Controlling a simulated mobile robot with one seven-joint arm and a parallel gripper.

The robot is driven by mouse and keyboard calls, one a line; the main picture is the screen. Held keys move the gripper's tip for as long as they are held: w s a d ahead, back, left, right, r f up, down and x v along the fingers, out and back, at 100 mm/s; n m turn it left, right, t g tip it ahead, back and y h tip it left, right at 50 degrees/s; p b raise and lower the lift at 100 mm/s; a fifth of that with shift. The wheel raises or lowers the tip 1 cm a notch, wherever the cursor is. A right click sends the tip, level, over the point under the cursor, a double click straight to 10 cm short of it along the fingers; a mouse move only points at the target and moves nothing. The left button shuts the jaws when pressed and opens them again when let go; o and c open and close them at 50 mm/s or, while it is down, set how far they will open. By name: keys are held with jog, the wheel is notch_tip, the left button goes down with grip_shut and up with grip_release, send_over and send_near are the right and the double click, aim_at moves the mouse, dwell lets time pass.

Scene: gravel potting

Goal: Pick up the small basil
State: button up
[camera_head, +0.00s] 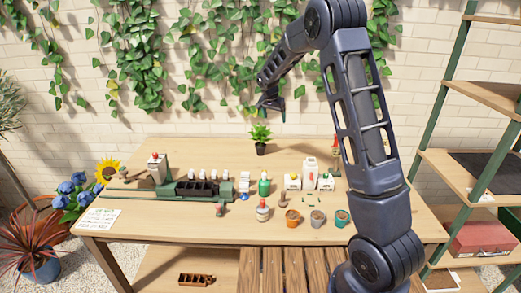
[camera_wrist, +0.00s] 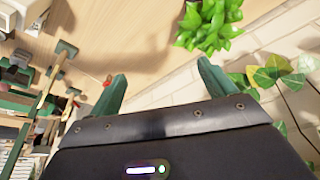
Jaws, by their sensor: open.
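The small basil (camera_head: 261,132) is a bright green leafy plant in a small dark pot. It stands upright near the back edge of the wooden table. In the wrist view its leaves (camera_wrist: 210,24) show at the top, beyond the fingertips, and its pot is mostly cut off by the frame's edge. My gripper (camera_head: 272,112) hangs above the basil and slightly to its right. In the wrist view my gripper (camera_wrist: 160,78) has its two green fingers spread apart with nothing between them. The basil is clear of the fingers.
On the table (camera_head: 180,150) stand a green machine (camera_head: 200,188), a green bottle (camera_head: 264,184), white containers (camera_head: 310,174) and several small pots (camera_head: 292,218). An ivy-covered brick wall (camera_head: 215,120) rises behind. A shelf (camera_head: 470,165) stands at right. The table around the basil is clear.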

send_near(260, 144)
jog(key=a, duration=0.1)
jog(key=shift+m+h, duration=0.4)
jog(key=x, duration=0.6)
jog(key=shift+w+a+f, duration=0.1)
jog(key=shift+w+f, duration=0.2)
jog(key=shift+f, duration=0.05)
jog(key=shift+d+x, duration=0.15)
jog(key=shift+x, duration=1.05)
jog(key=shift+d+x, duration=0.1)
jog(key=shift+x, duration=1.15)
jog(key=shift+w+r, duration=0.1)
jog(key=shift+w, duration=0.05)
jog(key=c, duration=1.2)
jog(key=shift+o, duration=0.2)
jog(key=shift+r, duration=0.15)
